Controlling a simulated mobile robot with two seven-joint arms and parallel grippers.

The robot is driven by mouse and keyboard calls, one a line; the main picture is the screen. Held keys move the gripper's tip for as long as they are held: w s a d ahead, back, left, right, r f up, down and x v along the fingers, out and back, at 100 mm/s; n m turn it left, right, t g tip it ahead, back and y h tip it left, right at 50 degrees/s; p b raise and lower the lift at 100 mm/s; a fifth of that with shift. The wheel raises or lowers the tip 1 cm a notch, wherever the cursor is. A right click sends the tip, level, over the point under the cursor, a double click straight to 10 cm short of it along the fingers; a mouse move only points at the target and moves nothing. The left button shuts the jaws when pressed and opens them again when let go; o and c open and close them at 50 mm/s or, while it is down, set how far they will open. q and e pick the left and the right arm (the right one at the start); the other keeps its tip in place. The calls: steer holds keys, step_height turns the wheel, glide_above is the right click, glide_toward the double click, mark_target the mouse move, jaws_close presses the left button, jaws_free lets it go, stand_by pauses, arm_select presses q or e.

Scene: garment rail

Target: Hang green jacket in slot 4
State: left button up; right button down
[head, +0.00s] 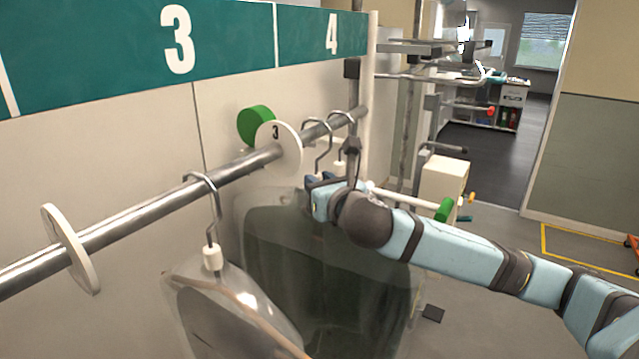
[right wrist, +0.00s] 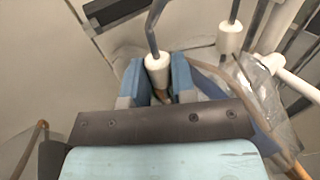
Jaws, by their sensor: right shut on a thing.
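My right gripper (head: 318,188) is shut on the neck of a hanger, just below the rail. In the right wrist view the hanger's white collar (right wrist: 157,66) sits between the blue fingers. The hanger's hook (head: 318,124) is at the rail, right of the disc marked 3 and below the 4 sign (head: 332,34); I cannot tell whether it bears on the rail. A dark green jacket (head: 315,255) in a clear cover hangs below my gripper, partly hidden by my arm and the front garment. My left gripper is out of view.
The metal rail (head: 150,211) carries a white disc marked 3 (head: 285,146) and another white disc (head: 70,248). A covered garment (head: 235,310) hangs between them. Another hanger's collar (right wrist: 230,37) is close right of my gripper. An upright post (head: 352,110) stands at the rail's far end.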

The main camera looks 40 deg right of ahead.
steer(key=c, duration=0.8)
jaws_free()
steer(key=shift+r, duration=0.1)
steer(key=shift+c, duration=0.2)
steer(key=s+a+b, duration=0.1)
steer(key=s+b, duration=0.1)
steer(key=s, duration=0.5)
steer(key=shift+s, duration=0.3)
